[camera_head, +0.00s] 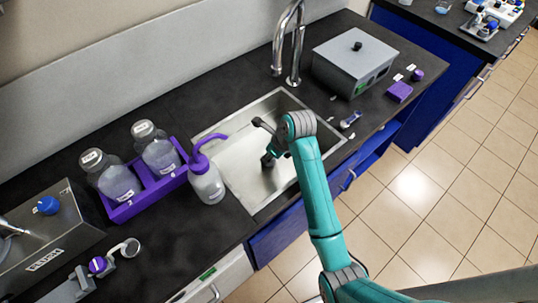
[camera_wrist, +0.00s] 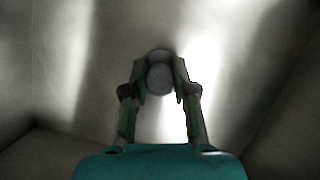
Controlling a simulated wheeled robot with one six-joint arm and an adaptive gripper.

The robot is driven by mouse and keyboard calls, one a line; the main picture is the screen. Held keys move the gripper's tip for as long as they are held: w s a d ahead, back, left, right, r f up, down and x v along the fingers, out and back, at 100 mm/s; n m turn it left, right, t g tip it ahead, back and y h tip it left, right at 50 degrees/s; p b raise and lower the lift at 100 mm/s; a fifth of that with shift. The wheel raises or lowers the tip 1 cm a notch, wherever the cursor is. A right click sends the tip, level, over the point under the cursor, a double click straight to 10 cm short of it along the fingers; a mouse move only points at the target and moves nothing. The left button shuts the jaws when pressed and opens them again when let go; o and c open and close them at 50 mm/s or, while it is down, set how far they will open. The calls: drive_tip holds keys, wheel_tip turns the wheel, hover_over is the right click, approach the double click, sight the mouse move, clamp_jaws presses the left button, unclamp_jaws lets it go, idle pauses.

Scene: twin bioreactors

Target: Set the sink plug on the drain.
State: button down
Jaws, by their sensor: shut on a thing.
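The sink (camera_head: 233,157) is a steel basin set in the dark counter. My gripper (camera_head: 267,161) reaches down into it, low over the basin floor. In the wrist view my gripper (camera_wrist: 160,84) is shut on a round grey thing, which I take to be the sink plug (camera_wrist: 159,79). A dark rounded rim (camera_wrist: 158,52) shows just beyond the plug, perhaps the drain. I cannot tell whether the plug touches the drain or sits above it. In the head view my gripper and arm hide the plug and drain.
A chrome faucet (camera_head: 294,45) stands behind the sink. A purple-topped wash bottle (camera_head: 206,183) stands at the sink's left edge, beside a purple rack (camera_head: 143,199) with two bottles. A grey lidded box (camera_head: 355,62) stands to the right. The sink walls surround my gripper.

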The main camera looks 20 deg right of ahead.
drive_tip(key=shift+f, duration=0.35)
drive_tip(key=shift+f, duration=0.1)
drive_tip(key=c, duration=0.9)
unclamp_jaws()
